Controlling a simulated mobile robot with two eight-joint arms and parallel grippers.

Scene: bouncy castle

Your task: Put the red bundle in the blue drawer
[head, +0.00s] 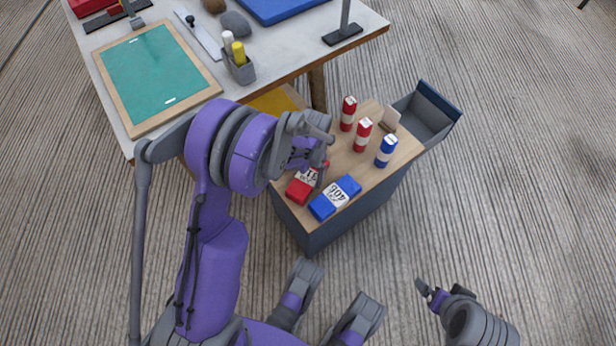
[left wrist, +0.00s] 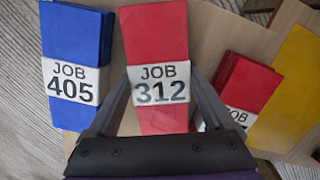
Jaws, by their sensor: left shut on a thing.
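The red bundle, with a white "JOB 312" band, lies on the wooden cabinet top in the head view (head: 300,190). It also fills the middle of the left wrist view (left wrist: 155,35). My left gripper (head: 318,165) is shut on it, with a finger along each side of the band. The drawer (head: 440,100), with a dark blue front, stands open at the cabinet's far right side; the part of its grey inside that shows is empty. My right gripper (head: 429,291) is low at the bottom right, away from the cabinet; its jaw opening is unclear.
A blue "JOB 405" bundle (head: 335,197) lies beside the red one. Another red bundle (left wrist: 243,88) shows in the wrist view. A worktable (head: 290,50) is behind.

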